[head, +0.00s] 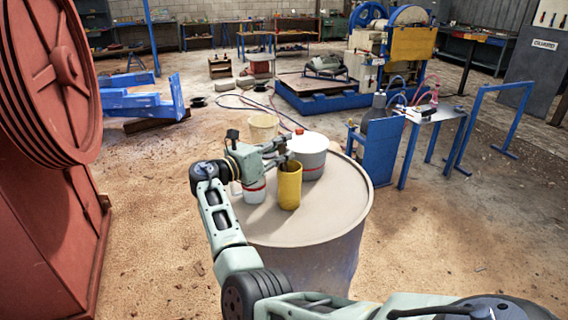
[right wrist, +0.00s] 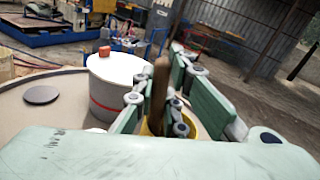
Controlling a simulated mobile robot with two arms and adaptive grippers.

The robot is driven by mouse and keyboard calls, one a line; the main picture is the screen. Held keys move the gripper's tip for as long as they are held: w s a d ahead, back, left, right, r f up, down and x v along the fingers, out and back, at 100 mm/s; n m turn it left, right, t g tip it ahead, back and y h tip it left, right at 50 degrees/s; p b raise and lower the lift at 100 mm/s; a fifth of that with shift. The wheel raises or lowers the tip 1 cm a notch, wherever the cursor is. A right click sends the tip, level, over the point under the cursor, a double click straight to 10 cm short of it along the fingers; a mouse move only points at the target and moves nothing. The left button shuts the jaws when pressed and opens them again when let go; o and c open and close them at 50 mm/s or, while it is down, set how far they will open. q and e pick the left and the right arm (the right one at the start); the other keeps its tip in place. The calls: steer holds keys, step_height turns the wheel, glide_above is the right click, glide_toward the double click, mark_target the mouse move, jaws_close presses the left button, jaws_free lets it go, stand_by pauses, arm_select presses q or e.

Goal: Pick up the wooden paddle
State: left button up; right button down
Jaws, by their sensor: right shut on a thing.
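The wooden paddle (right wrist: 158,92) stands upright as a brown stick between the fingers of my right gripper (right wrist: 160,100) in the right wrist view. Its lower part goes down into a yellow cup (head: 289,188) on the round drum table (head: 330,220). In the head view my right gripper (head: 280,156) is just above the yellow cup, and the paddle is mostly hidden by the fingers there. The right gripper is shut on the paddle. My left gripper is not in view.
A white pot with a red knob (head: 312,155) stands right behind the cup. A white container with a red band (head: 254,192) is to its left and a cream bucket (head: 263,128) behind. The drum's right and front top is clear. A red flywheel machine (head: 50,200) stands at left.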

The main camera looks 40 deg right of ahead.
steer(key=shift+r, duration=0.1)
step_height(320, 180, up, 18)
steer(key=b, duration=0.1)
stand_by(0.5)
stand_by(0.5)
